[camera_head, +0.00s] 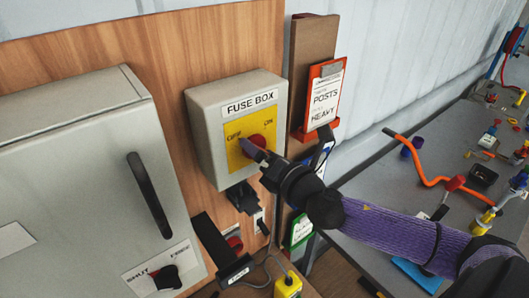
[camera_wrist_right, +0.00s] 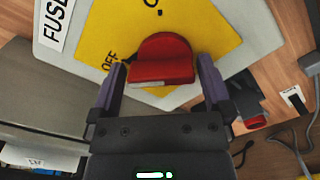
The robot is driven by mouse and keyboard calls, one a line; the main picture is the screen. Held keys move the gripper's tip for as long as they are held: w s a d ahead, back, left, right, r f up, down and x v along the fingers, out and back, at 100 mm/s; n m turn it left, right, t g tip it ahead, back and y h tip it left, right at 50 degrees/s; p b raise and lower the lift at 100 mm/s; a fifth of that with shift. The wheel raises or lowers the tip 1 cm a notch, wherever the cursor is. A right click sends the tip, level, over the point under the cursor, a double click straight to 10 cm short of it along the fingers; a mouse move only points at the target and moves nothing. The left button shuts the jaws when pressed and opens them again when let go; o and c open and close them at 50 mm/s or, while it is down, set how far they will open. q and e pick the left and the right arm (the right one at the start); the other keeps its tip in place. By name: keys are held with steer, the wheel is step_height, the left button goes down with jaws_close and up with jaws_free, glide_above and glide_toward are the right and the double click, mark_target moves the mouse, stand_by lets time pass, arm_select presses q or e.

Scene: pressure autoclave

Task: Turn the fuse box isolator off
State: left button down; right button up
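The fuse box (camera_head: 207,128) is a pale grey box labelled "FUSE BOX" on a wooden panel. Its yellow plate (camera_head: 233,155) carries OFF at left and ON at right, with a red isolator knob (camera_head: 259,142) between. My right gripper (camera_head: 259,153) is at the knob and partly hides it in the head view. In the right wrist view the red knob (camera_wrist_right: 160,60) lies between the tips of my two spread fingers (camera_wrist_right: 161,66), with a gap showing on each side. Which mark the knob points to I cannot tell. My left gripper is not in view.
A grey cabinet (camera_head: 75,170) with a black handle (camera_head: 149,195) stands at left. A red-orange clipboard (camera_head: 324,95) hangs right of the fuse box. Black fittings (camera_head: 240,195) and cables sit below it. A cluttered grey bench (camera_head: 370,185) is at right.

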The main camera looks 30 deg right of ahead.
steer(key=s+b, duration=0.2)
steer(key=s, duration=0.7)
steer(key=shift+s+d, duration=0.4)
